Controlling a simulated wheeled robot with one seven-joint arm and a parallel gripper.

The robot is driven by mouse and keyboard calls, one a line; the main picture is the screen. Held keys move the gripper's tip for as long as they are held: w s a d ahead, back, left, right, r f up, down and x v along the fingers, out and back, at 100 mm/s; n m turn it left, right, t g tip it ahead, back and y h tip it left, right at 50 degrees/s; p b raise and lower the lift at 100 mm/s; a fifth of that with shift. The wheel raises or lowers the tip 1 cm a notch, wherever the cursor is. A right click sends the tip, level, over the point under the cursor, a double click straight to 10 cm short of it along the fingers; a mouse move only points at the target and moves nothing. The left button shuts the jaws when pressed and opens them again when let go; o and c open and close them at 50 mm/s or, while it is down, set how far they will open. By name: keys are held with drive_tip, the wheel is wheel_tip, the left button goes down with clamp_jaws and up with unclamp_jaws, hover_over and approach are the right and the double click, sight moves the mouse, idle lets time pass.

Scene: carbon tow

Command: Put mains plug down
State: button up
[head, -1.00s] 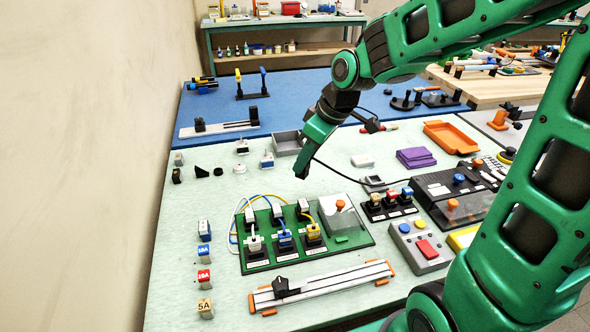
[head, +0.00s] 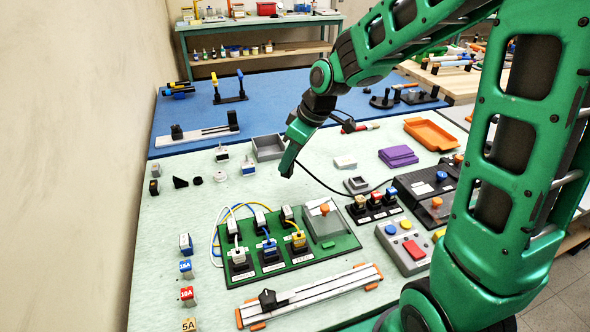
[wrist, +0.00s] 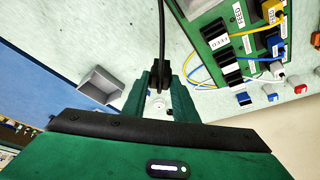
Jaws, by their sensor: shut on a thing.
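My gripper (head: 287,172) points down above the pale table, behind the green board. In the wrist view my gripper (wrist: 162,76) is shut on a small black plug (wrist: 163,69) held between the fingertips. A black cable (wrist: 159,32) runs from the plug to the top of that view. In the head view the cable (head: 322,185) curves right towards a black box (head: 424,178). The plug itself is mostly hidden by the fingers in the head view. I cannot tell whether it touches the table.
The green board (head: 325,245) with connectors and wires is in front of my gripper. A grey tray (head: 268,148) stands just behind and left. A slide rail (head: 320,291) lies nearer. Some pale table is clear right of my gripper.

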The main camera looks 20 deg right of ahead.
drive_tip(key=w+d+f, duration=0.1)
drive_tip(key=w, duration=0.1)
drive_tip(key=w+d+f, duration=0.1)
drive_tip(key=w, duration=0.1)
drive_tip(key=w+d+f, duration=0.1)
drive_tip(key=f, duration=0.1)
drive_tip(key=shift+w+d, duration=0.15)
drive_tip(key=shift+w, duration=0.25)
drive_tip(key=shift+f, duration=1.95)
drive_tip(key=o, duration=1.1)
drive_tip(key=shift+f, duration=0.1)
drive_tip(key=shift+c, duration=0.2)
